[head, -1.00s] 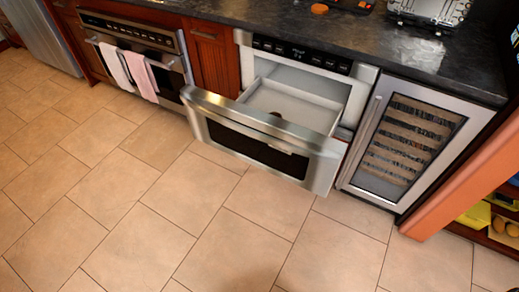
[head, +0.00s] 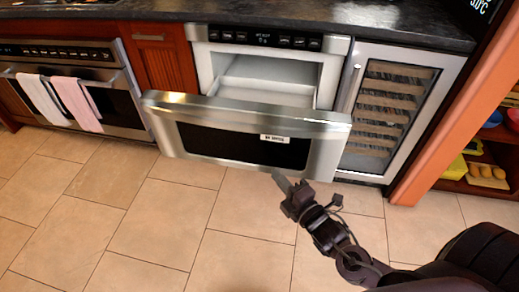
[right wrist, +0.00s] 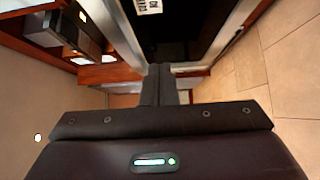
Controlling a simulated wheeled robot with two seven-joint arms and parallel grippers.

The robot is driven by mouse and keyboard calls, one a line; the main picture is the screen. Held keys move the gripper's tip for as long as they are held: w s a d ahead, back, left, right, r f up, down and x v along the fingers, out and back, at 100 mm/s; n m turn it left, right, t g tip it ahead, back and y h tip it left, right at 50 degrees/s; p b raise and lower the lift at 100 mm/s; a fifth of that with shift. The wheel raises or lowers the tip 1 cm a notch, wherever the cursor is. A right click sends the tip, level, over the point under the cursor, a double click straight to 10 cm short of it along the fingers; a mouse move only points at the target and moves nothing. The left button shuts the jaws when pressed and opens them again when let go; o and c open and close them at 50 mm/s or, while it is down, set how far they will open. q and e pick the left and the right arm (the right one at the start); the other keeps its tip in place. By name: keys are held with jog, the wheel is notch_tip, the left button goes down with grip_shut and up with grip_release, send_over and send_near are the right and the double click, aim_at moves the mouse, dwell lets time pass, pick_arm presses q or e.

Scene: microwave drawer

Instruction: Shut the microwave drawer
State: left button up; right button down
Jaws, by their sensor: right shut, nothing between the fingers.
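The microwave drawer (head: 335,135) stands pulled well out below its control panel, with a steel front and a dark window. Its empty light interior (head: 268,92) shows behind the front. My right gripper (head: 281,181) is shut and empty, in front of the drawer front near its lower edge, right of the middle. I cannot tell whether it touches the drawer. In the right wrist view the shut fingers (right wrist: 160,84) point toward the drawer front, whose dark window (right wrist: 170,28) and label show at the top. My left gripper is not in view.
A glass-door wine cooler (head: 387,112) stands right of the drawer. An oven with towels (head: 78,103) is at the left. The dark countertop (head: 400,22) runs above. An orange-sided shelf (head: 440,115) is at the right. The tiled floor (head: 150,215) in front is clear.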

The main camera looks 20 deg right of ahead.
send_near(257, 139)
jog(key=w+a, duration=0.3)
jog(key=w+d, duration=0.1)
jog(key=w+b, duration=0.1)
jog(key=shift+w+d, duration=0.35)
jog(key=shift+w, duration=0.05)
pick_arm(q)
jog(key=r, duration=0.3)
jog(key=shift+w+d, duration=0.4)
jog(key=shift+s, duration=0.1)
pick_arm(e)
jog(key=shift+d, duration=0.1)
